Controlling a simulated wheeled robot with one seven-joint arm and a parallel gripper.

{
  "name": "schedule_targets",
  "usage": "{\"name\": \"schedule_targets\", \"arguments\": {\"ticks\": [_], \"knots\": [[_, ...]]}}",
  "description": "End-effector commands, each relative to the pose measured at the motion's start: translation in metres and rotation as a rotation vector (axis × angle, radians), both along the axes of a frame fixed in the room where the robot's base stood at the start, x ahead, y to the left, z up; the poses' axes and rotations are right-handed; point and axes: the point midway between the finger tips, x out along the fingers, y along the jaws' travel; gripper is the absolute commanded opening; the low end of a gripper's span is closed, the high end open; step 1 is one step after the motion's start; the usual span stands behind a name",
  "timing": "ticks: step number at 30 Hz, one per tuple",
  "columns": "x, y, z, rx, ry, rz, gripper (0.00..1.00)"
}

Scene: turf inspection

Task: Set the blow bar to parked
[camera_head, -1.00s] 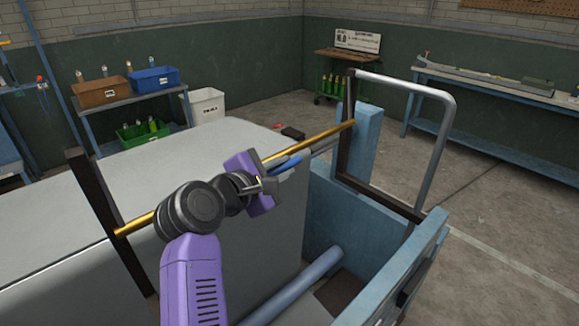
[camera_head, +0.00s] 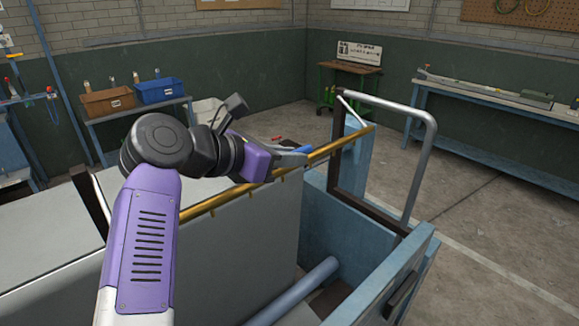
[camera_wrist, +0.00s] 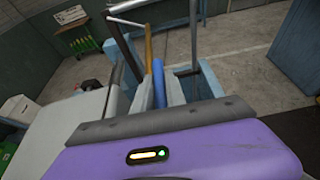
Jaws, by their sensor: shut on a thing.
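The blow bar (camera_head: 325,153) is a long gold bar with small nozzles along its underside. It slopes across the head view in front of two dark uprights, joined to the right one by a pale link (camera_head: 352,109). A blue grip (camera_head: 303,149) sits on the bar, partly hidden by my gripper. My purple gripper (camera_head: 296,158) is shut on this blue grip. In the wrist view, the blue grip (camera_wrist: 159,82) stands between the two grey fingers, beside the gold bar (camera_wrist: 149,50). My arm hides the bar's left end.
A grey-topped machine body (camera_head: 60,235) lies under the bar, with a blue trough and wall (camera_head: 330,215) on the right. A grey tube hoop (camera_head: 425,160) rises at the right.

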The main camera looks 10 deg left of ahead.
Motion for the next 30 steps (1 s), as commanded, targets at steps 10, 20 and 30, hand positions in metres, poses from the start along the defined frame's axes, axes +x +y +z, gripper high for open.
{"name": "schedule_targets", "arguments": {"ticks": [10,20,30], "knots": [[0.0,0.001,0.024,0.003,-0.008,0.001,0.0],[0.001,0.001,0.029,0.002,-0.008,0.001,0.0],[0.001,0.001,0.028,0.003,-0.008,0.001,0.32]]}}
